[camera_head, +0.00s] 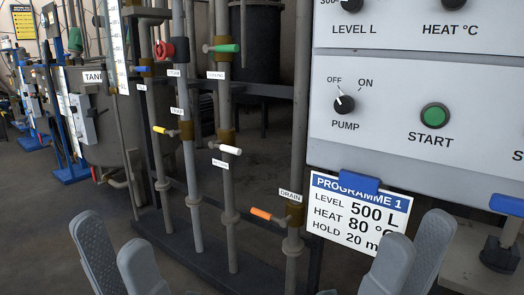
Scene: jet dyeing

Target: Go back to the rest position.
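My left gripper (113,234) is at the bottom left of the head view, pointing up, its two grey fingertips apart with nothing between them. My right gripper (416,232) is at the bottom right, also with fingertips apart and nothing visible between them. It is in front of the lower right part of a white PROGRAMME 1 card (345,192) and covers some of its text. The card hangs from a blue clip (359,184) under the control panel (380,122). Both wrists and forearms are below the picture edge.
The panel has a PUMP knob (344,104) and a green START button (435,116). Left of it stand vertical pipes with a red valve handle (166,50), a green one (226,48), a yellow one (161,130), a white one (229,149) and an orange DRAIN handle (261,214).

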